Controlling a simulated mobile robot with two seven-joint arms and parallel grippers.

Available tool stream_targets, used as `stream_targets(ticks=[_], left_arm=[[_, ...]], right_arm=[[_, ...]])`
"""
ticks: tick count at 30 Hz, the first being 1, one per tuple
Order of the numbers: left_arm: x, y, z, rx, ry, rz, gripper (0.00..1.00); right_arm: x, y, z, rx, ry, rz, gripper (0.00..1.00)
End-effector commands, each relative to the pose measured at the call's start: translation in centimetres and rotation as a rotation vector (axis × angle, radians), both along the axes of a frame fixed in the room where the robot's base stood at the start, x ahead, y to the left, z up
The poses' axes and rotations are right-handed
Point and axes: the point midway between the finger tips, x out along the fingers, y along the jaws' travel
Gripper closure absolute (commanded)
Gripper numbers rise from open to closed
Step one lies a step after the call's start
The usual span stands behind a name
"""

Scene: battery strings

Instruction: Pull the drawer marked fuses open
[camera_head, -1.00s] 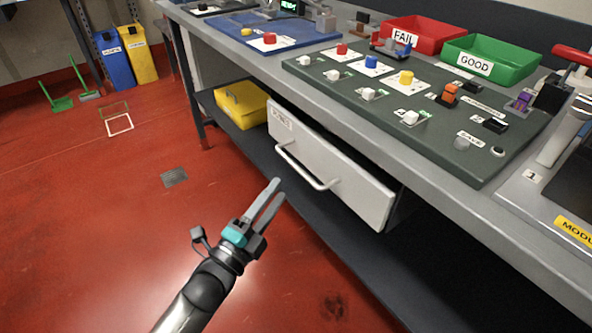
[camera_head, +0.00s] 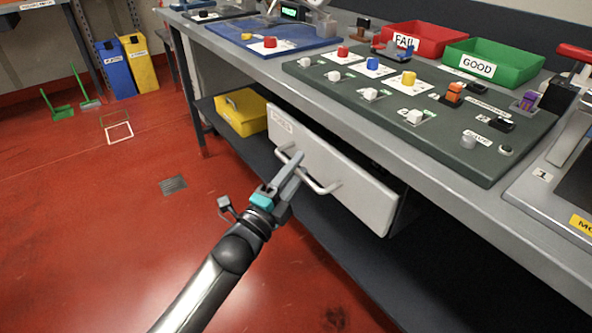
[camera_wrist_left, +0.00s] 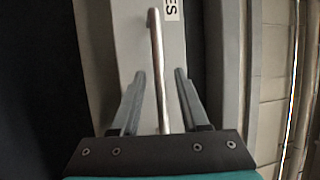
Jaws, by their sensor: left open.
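The light grey drawer front (camera_head: 345,185) hangs under the workbench. It has a white label (camera_head: 282,127), blurred in the head view; in the left wrist view the label (camera_wrist_left: 171,8) shows the letters "ES". The silvery bar handle (camera_head: 322,187) runs along the drawer front. My left gripper (camera_head: 297,160) is at the handle's left part, fingers pointing at the drawer. In the left wrist view the handle (camera_wrist_left: 155,45) runs between the two open fingers, with gaps visible on both sides. Whether the fingertips touch the drawer front is unclear. My right gripper is not in view.
A yellow box (camera_head: 241,112) stands on the lower shelf (camera_head: 262,153) left of the drawer. The workbench (camera_head: 440,190) above carries a dark green board (camera_head: 330,92), a red bin (camera_head: 425,37) and a green bin (camera_head: 490,60). The red floor (camera_head: 120,220) in front is clear.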

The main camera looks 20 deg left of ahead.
Motion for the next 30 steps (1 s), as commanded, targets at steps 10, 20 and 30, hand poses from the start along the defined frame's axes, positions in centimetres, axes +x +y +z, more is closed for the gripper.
stream_targets(ticks=[10,20,30], left_arm=[[-0.02,0.01,0.00,0.000,0.000,0.000,0.84],[-0.03,0.02,-0.03,0.000,0.000,0.000,1.00],[-0.03,0.02,-0.05,0.000,0.001,0.000,1.00]], right_arm=[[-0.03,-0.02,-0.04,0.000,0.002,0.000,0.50],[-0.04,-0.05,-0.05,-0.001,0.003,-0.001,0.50],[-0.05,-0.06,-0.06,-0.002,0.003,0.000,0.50]])
